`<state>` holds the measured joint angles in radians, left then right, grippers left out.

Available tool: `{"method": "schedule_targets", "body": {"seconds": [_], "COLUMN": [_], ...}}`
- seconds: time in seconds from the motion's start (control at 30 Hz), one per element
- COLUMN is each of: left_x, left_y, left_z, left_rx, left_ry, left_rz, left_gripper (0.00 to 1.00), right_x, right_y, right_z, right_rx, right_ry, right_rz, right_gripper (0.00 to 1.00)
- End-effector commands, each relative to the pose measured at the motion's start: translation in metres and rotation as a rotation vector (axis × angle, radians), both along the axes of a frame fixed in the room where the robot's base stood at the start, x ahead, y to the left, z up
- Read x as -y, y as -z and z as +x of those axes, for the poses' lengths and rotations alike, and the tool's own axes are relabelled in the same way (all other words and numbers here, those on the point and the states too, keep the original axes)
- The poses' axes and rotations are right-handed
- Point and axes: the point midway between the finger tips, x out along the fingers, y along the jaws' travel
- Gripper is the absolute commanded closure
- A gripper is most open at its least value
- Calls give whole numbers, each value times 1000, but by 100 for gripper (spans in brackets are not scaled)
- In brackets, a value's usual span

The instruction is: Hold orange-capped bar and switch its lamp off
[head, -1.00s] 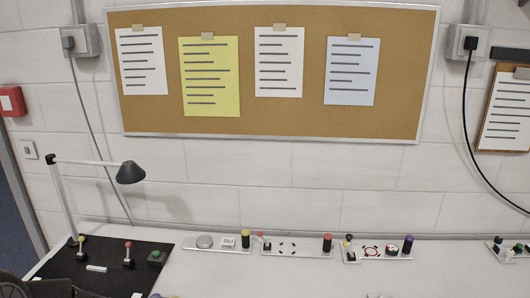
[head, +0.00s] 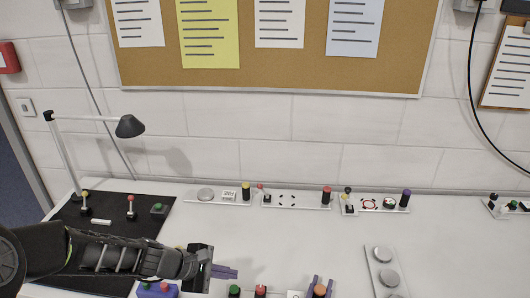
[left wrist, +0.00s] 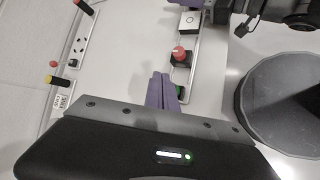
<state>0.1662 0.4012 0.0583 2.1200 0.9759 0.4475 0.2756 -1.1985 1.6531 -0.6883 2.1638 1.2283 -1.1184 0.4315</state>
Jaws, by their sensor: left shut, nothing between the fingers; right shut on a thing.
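The orange-capped bar runs along the bottom edge of the head view, partly cut off. Its orange cap (head: 320,290) is between the purple fingers of my right gripper (head: 322,283), which is shut on it. Further left on the bar are a white piece (head: 295,294), a red-topped control (head: 261,291) and a green piece (head: 234,291). The left wrist view also shows the red-topped control (left wrist: 180,54), the white piece (left wrist: 190,22) and the green piece (left wrist: 178,90). My left gripper (head: 236,272) is shut and empty, near the green end. I cannot tell whether any lamp is lit.
A black mat (head: 120,215) with a desk lamp (head: 130,126) lies at the left. A plate with round discs (head: 385,274) lies right of my right gripper. Bare table lies between.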

Motion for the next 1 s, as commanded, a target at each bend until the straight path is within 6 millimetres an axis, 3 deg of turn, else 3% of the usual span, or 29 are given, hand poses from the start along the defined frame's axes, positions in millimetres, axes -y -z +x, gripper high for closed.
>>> {"method": "schedule_targets", "body": {"seconds": [0.13,0.4,0.43,0.73,1.0], "left_x": [0,0,0,0,0], "left_y": [-11,-13,-13,-13,-13], "left_z": [0,0,0,0,0], "left_rx": [1,0,0,0,0], "left_ry": [0,-1,-1,-1,-1], "left_rz": [1,-1,-1,-1,-1], "left_gripper": [100,100,100,100,100], "right_x": [0,0,0,0,-1], "right_y": [0,0,0,0,0], "right_z": [0,0,0,0,-1], "right_rx": [1,0,0,0,0], "right_ry": [0,0,0,-1,-1], "right_rz": [-1,-1,-1,0,0], "right_gripper": [100,100,71,47,47]}}
